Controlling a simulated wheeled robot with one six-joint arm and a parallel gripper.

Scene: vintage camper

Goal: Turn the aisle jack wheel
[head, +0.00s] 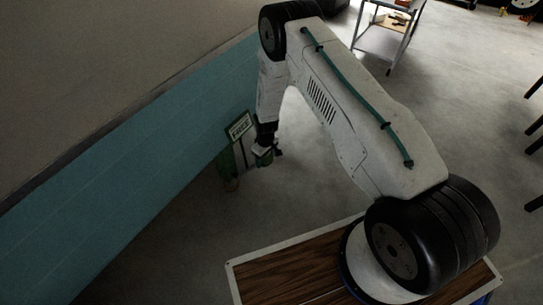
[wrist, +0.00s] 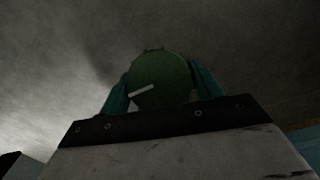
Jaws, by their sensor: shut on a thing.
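The jack wheel (wrist: 163,79) is a round green piece with a short white bar mark on its face, slanted up to the right. In the wrist view it sits between the teal fingers of my gripper (wrist: 160,88), which is shut on it. In the head view my gripper (head: 264,154) is low beside a green stand (head: 226,165) near the teal wall. The wheel itself cannot be made out clearly there, as the wrist and fingers cover that spot.
A small framed sign (head: 239,127) stands above the green stand. The teal lower wall (head: 130,170) runs close on the left. A metal cart (head: 385,38) stands at the back. The grey floor (head: 330,130) between is clear. Dark legs show at the right edge.

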